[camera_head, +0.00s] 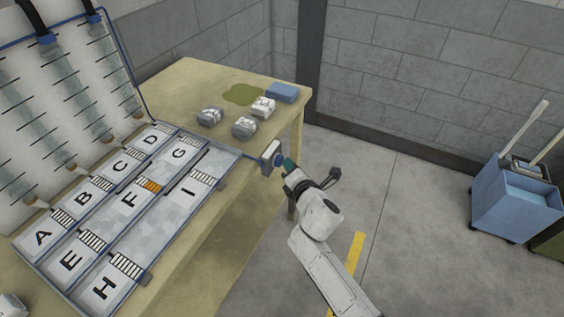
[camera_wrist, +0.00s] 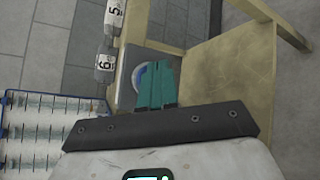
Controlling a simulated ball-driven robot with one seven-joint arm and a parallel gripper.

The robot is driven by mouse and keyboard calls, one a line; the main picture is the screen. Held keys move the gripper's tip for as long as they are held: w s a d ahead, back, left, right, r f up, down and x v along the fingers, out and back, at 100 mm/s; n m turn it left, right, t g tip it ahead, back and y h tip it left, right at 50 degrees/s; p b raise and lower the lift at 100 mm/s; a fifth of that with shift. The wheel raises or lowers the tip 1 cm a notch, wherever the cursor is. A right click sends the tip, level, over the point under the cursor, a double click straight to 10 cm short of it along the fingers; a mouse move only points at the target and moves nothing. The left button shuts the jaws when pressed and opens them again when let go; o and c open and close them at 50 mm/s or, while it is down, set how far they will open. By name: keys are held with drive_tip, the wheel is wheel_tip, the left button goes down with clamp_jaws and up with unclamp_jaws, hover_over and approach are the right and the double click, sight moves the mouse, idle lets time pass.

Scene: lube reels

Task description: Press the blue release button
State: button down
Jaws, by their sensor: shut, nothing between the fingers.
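The blue release button (camera_head: 279,159) is on a small pale box (camera_head: 268,155) at the right edge of the table, beside the lettered tray. In the wrist view the round blue button (camera_wrist: 139,77) sits on a grey plate (camera_wrist: 126,88), its right part hidden behind my fingers. My gripper (camera_head: 288,165) has teal fingers that are closed together and empty, right at the button. In the wrist view the fingertips of my gripper (camera_wrist: 158,66) overlap the button. I cannot tell whether they touch it or whether it is pushed in.
The lettered tray (camera_head: 148,270) lies on the yellowish table (camera_head: 190,75). Several wrapped grey-white lumps, a blue block (camera_head: 282,92) and a greenish stain are at its far end. A blue bucket cart (camera_head: 515,195) stands right. The floor between is clear.

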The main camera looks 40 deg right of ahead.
drive_tip(key=shift+w, duration=0.2)
idle(0.5)
drive_tip(key=shift+s+d+p, duration=0.25)
drive_tip(key=shift+s+p, duration=0.1)
drive_tip(key=shift+s, duration=0.5)
drive_tip(key=shift+s, duration=0.1)
drive_tip(key=shift+s+d+p, duration=0.3)
drive_tip(key=shift+s+p, duration=0.05)
drive_tip(key=shift+s, duration=0.4)
drive_tip(key=shift+s+d+p, duration=0.25)
drive_tip(key=shift+s+p, duration=0.1)
drive_tip(key=shift+s, duration=0.4)
drive_tip(key=shift+s+d+p, duration=0.3)
drive_tip(key=shift+s+p, duration=0.05)
drive_tip(key=shift+s, duration=0.4)
